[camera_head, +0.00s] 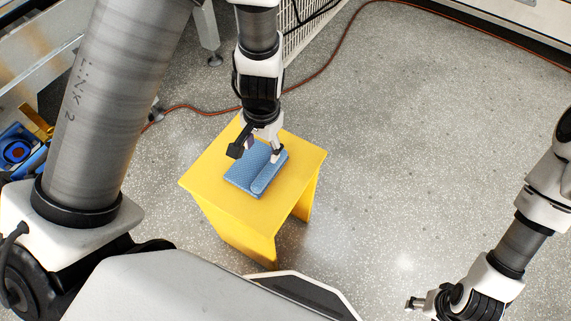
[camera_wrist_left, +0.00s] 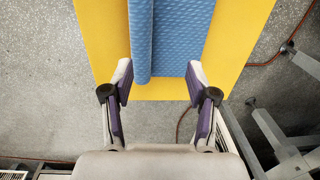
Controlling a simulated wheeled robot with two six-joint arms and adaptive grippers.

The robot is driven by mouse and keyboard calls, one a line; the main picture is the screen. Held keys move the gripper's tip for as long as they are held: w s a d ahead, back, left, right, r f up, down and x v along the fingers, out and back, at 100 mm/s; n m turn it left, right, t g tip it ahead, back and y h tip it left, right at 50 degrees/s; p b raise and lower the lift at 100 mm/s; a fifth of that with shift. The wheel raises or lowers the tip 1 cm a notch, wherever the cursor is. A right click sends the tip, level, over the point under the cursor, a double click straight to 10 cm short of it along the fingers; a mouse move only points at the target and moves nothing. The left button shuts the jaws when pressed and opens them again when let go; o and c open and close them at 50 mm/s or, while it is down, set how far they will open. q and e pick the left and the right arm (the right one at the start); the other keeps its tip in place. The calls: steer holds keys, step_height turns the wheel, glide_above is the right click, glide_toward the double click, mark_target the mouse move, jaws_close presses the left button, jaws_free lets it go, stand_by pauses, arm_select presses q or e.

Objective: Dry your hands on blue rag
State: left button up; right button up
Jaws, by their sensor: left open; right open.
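A folded blue rag (camera_head: 257,171) with a quilted texture lies on top of a yellow stool (camera_head: 215,183). In the left wrist view the blue rag (camera_wrist_left: 178,38) has a rolled or folded edge along its left side. My left gripper (camera_head: 259,153) is open above the far part of the rag. In the left wrist view its fingertips (camera_wrist_left: 160,75) are spread on either side of the rag's near end, and I cannot tell whether they touch it. My right gripper (camera_head: 414,303) is open and empty at the lower right, over the floor, far from the rag.
An orange cable (camera_head: 327,65) runs across the speckled floor behind the stool. A white mesh panel (camera_head: 300,25) stands behind my left arm. Blue items (camera_head: 20,150) sit at the far left. The floor right of the stool is clear.

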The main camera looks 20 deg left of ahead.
mark_target(256, 164)
arm_select(q)
steer(key=shift+w+d+r+h+b, duration=0.2)
steer(key=shift+w+d+b, duration=0.2)
steer(key=shift+d+b, duration=0.15)
steer(key=shift+w+d+r+h+b, duration=0.1)
steer(key=shift+w+d+h+b, duration=0.1)
steer(key=shift+w+d+b, duration=0.3)
steer(key=shift+s+d, duration=0.1)
steer(key=shift+d, duration=0.1)
step_height(256, 164, down, 7)
steer(key=b, duration=0.3)
steer(key=shift+a, duration=0.1)
jaws_close()
arm_select(e)
step_height(256, 164, down, 8)
steer(key=shift+r, duration=0.2)
